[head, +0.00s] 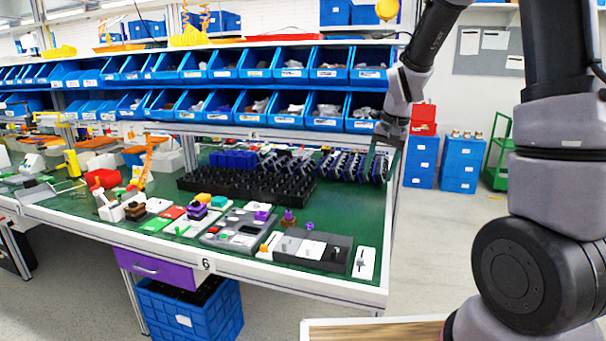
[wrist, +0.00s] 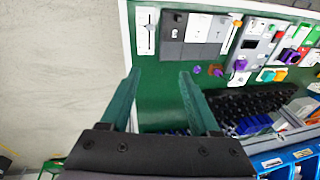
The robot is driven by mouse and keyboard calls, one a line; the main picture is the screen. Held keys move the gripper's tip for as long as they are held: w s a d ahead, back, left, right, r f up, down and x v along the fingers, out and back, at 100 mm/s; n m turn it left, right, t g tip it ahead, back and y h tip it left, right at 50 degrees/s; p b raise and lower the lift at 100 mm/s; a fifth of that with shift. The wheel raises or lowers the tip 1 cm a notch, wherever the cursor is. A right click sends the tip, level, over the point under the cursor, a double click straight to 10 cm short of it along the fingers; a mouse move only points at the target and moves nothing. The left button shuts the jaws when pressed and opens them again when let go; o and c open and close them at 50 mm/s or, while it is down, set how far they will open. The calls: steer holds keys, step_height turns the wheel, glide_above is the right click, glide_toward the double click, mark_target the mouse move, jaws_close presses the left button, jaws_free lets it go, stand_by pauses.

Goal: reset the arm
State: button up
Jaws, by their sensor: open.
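My gripper (wrist: 160,78) is open and empty. In the wrist view its two green fingers stand apart over the bare green tabletop near the table's edge. In the head view my arm comes down from the upper right, and the gripper (head: 384,158) hangs over the right end of the workbench (head: 145,236). Small purple knobs (wrist: 197,69) lie to the right of the fingers in the wrist view and are apart from them. The purple-topped brown knob piece (head: 288,218) shows on the bench in the head view.
A row of switch panels (head: 311,248) lines the bench's front edge, with a white slider panel (head: 364,262) at its right end. A black rack (head: 245,184) stands behind. Blue bins (head: 283,108) fill the shelves above. Open floor lies right of the bench.

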steer(key=s+d+r+t, duration=0.1)
steer(key=s+r+t, duration=0.1)
steer(key=s+r, duration=0.7)
steer(key=s+d+r+t, duration=0.2)
steer(key=s+r, duration=0.8)
steer(key=s, duration=0.2)
steer(key=shift+s+d+t, duration=0.15)
steer(key=shift+d+t, duration=0.1)
steer(key=shift+t, duration=0.15)
